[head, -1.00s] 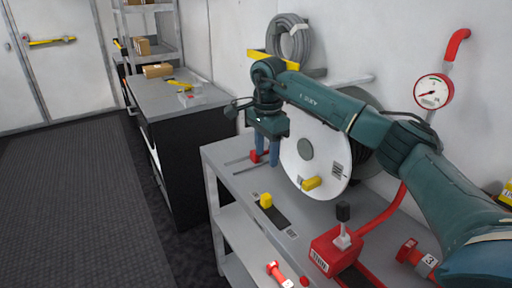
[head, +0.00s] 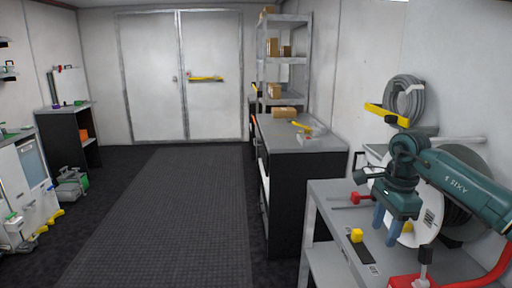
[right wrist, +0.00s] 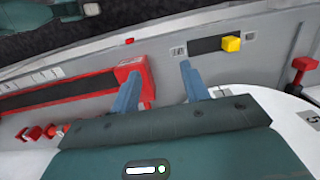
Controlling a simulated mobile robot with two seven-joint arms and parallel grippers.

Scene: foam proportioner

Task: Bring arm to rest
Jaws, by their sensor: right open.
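My right arm comes in from the right in the head view, over the grey workbench (head: 325,262). My right gripper (head: 384,228) is open and points down, with its two blue fingers apart and nothing between them. My left gripper is not in view.
A yellow knob (head: 356,236) and a red handle (head: 362,197) stand on the bench close to the gripper. A red block with a black-topped lever (head: 425,254) is nearby. A coiled grey hose (head: 404,101) hangs on the wall.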

